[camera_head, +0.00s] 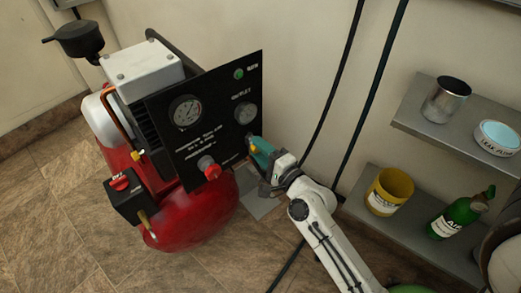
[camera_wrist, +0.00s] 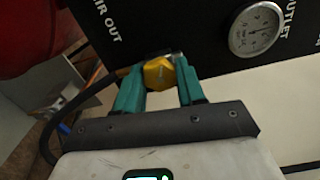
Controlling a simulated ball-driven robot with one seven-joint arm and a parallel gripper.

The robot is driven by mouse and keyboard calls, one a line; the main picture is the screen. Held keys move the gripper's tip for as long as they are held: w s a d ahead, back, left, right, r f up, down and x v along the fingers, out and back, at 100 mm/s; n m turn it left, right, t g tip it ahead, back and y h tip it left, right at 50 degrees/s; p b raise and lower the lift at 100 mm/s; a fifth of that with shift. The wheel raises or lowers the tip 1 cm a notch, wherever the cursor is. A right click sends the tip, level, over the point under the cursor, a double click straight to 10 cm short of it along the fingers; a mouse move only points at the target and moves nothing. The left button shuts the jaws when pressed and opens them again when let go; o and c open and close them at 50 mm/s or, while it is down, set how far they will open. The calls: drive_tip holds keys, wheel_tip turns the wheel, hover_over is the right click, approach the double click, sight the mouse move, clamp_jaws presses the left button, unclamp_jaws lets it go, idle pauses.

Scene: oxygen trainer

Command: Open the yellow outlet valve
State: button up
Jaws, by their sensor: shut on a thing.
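The yellow outlet valve (camera_wrist: 158,73) is a small yellow knob at the edge of the black panel, near the "AIR OUT" lettering in the wrist view. My gripper (camera_wrist: 160,84) has its two teal fingers on either side of the knob and is shut on it. In the head view my gripper (camera_head: 258,150) reaches the lower right edge of the black panel (camera_head: 225,75) from the right. There the fingers mostly hide the valve. The outlet gauge (camera_head: 246,113) is just above the gripper, and it also shows in the wrist view (camera_wrist: 257,28).
The red compressor (camera_head: 190,220) stands behind the panel, which carries a red knob (camera_head: 209,167) and another gauge (camera_head: 185,112). Grey shelves (camera_head: 415,118) at right hold a metal cup (camera_head: 446,100), a yellow cup (camera_head: 389,191) and a green bottle (camera_head: 458,215). Black hoses hang along the wall.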

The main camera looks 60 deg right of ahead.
drive_tip(key=n+p, duration=0.3)
drive_tip(key=n, duration=1.9)
drive_tip(key=shift+f, duration=0.15)
idle(0.5)
drive_tip(key=o, duration=1.1)
drive_tip(key=shift+c, duration=0.2)
drive_tip(key=p+v, duration=0.1)
drive_tip(key=v, duration=1)
drive_tip(key=shift+p, duration=0.35)
